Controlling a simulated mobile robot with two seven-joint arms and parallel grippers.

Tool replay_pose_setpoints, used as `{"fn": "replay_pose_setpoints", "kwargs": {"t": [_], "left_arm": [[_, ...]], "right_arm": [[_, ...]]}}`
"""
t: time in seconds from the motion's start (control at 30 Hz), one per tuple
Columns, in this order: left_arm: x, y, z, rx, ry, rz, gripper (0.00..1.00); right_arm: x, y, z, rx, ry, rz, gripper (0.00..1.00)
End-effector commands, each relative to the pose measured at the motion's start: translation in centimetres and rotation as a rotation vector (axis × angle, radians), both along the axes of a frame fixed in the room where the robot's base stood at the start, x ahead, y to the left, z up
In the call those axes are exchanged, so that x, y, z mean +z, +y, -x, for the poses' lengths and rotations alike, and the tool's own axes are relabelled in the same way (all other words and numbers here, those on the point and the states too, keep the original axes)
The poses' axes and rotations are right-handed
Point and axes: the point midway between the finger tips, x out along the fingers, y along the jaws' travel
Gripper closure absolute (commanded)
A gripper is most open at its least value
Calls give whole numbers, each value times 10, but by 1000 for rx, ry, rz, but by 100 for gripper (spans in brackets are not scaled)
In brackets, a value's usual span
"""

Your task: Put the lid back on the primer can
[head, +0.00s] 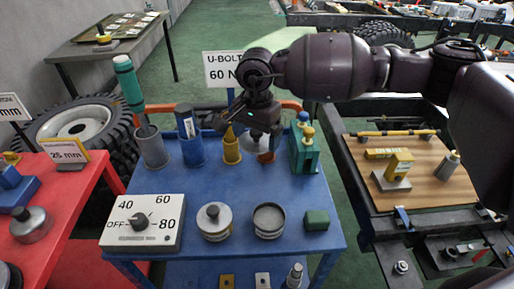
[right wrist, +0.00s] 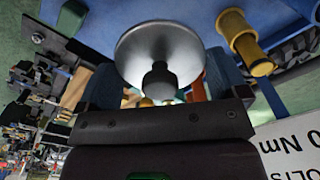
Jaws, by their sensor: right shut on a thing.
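An open round can (head: 268,221) with a grey metal wall stands on the blue table, its dark inside visible from above. I take it for the primer can, as no label is readable. My right gripper (head: 257,128) is shut on a round silver lid (head: 257,146) and holds it above the back part of the blue table, behind the can. In the right wrist view the lid (right wrist: 150,42) shows its knob (right wrist: 160,82) towards the gripper, between the fingers. My left gripper is not in view.
A similar can with a knobbed lid (head: 214,221) stands left of the open can. A green block (head: 316,220) is to its right, and a dial box (head: 141,223) further left. Upright cups (head: 152,149) and a green holder (head: 304,155) stand along the back of the blue table (head: 180,184).

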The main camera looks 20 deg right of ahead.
Motion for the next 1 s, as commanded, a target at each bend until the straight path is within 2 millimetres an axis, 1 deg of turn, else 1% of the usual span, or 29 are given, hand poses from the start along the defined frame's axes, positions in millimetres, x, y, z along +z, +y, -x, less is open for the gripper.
{"fn": "replay_pose_setpoints", "kwargs": {"t": [0.07, 0.17, 0.27, 0.4, 0.6, 0.8, 1.0], "left_arm": [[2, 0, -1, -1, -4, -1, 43], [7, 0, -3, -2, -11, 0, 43], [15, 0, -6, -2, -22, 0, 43], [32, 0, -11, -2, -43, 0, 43], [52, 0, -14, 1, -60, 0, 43], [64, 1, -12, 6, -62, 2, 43], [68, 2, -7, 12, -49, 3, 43]], "right_arm": [[5, -1, 1, -1, -1, 1, 32], [4, -3, 6, -5, 1, 1, 32], [-7, -5, 18, -11, 1, 0, 32], [-26, -1, 43, -13, 2, -2, 32], [-50, 7, 77, 3, 2, -4, 32], [-68, 13, 107, 76, 3, -4, 32], [-78, 16, 127, 190, 2, -4, 32]]}}
